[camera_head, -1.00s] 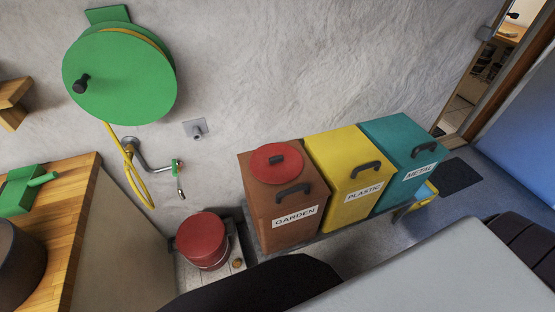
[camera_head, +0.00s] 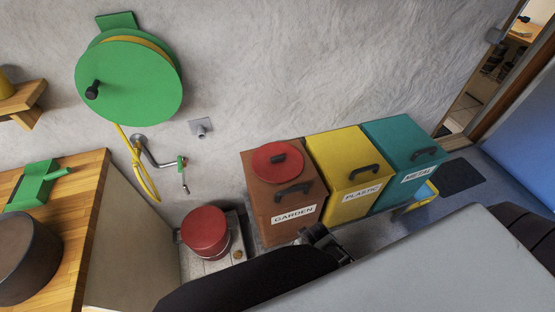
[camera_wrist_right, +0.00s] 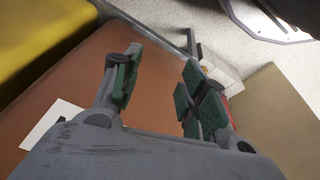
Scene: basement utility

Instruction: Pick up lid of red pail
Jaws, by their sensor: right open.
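A round red lid (camera_head: 268,165) with a dark handle lies on top of the brown GARDEN bin (camera_head: 262,205). The lid cannot be made out there. My left gripper is not in view.
Yellow PLASTIC (camera_head: 345,170) and teal METAL (camera_head: 405,150) bins stand right of the brown one. A wooden counter (camera_head: 75,240) is at left. A tap (camera_head: 180,162) and green hose reel (camera_head: 130,80) are on the wall. Space above the bins is clear.

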